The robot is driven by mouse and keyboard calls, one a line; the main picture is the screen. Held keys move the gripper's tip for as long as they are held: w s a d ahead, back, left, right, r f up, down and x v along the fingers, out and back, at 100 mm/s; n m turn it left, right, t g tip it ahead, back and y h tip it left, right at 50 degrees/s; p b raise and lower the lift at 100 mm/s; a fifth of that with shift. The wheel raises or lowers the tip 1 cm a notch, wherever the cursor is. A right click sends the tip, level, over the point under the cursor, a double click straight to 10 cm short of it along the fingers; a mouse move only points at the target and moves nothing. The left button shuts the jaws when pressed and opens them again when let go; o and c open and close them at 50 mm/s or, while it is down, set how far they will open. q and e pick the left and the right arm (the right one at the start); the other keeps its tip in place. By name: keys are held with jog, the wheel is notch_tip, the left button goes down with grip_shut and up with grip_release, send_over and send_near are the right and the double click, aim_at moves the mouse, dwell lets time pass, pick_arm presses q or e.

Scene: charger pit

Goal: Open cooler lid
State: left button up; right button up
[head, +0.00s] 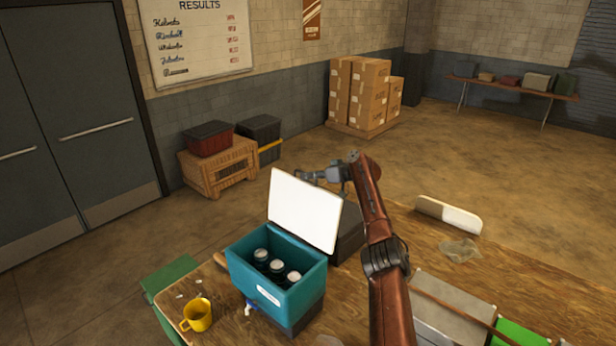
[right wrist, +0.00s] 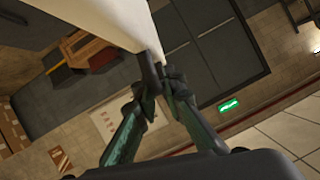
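The teal cooler (head: 277,283) stands on the wooden table with its white lid (head: 305,210) raised, tilted slightly back past upright. Three dark bottles with pale caps (head: 276,266) show inside. My right gripper (head: 308,176) is at the lid's upper edge, partly hidden behind it. In the right wrist view, the right gripper (right wrist: 163,84) has its fingertips close together around a dark tab at the edge of the lid (right wrist: 108,22). It looks shut on that tab. My left gripper is in neither view.
A yellow mug (head: 197,315) stands left of the cooler. A dark box (head: 349,236) is behind it. Grey cases (head: 450,305) lie at the right, with a white-and-brown item (head: 448,214) farther back. Crates and stacked cartons (head: 362,92) stand on the floor beyond.

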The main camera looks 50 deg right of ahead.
jog(key=o, duration=0.4)
jog(key=shift+w+f, duration=0.1)
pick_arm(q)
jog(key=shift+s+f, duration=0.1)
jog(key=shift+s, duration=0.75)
pick_arm(e)
jog(key=shift+s+d, duration=0.1)
jog(key=shift+s, duration=0.3)
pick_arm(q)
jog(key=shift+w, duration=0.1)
pick_arm(e)
jog(key=v, duration=1.1)
jog(key=shift+s+r, duration=0.15)
jog(key=shift+r, duration=0.05)
jog(key=x, duration=1.2)
jog(key=shift+r, duration=0.1)
